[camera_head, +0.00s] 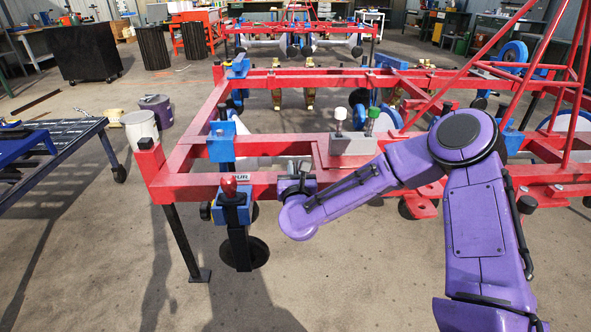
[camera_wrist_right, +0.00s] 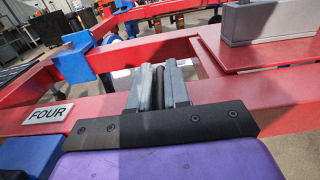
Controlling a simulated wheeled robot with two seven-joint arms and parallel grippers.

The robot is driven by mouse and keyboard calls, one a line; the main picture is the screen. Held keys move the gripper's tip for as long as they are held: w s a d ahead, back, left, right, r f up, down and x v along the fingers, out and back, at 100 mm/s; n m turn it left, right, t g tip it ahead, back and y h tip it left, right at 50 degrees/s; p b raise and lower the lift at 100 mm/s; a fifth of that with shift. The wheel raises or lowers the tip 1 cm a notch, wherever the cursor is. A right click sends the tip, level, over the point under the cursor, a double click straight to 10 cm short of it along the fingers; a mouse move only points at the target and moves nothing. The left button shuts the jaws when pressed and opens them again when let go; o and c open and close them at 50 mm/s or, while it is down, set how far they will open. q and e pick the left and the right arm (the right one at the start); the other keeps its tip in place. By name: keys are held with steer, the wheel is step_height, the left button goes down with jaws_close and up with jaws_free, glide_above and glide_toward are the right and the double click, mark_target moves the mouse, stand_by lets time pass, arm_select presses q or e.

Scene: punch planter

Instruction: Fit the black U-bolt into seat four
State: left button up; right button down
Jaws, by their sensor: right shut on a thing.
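My right gripper (camera_head: 300,170) is over the front red beam (camera_head: 265,187), just right of a small label plate. In the right wrist view, the gripper (camera_wrist_right: 158,78) has its grey fingers closed together on a thin dark piece, the black U-bolt (camera_wrist_right: 159,85). Most of the U-bolt is hidden between the fingers, and I cannot tell whether it touches the beam. The FOUR plate (camera_wrist_right: 47,113) lies on the red beam, left of the fingers. The seat itself is not clearly visible. My left gripper is not in view.
A grey block (camera_head: 353,145) carries a white and a green knob to the right. Another blue bracket (camera_wrist_right: 80,58) is on the frame. A blue-topped table (camera_head: 50,150) stands left.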

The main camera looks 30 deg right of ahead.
steer(key=shift+f, duration=0.25)
steer(key=c, duration=1)
jaws_free()
steer(key=p+v, duration=0.1)
steer(key=v, duration=0.9)
steer(key=shift+s+a, duration=0.1)
steer(key=shift+s, duration=0.15)
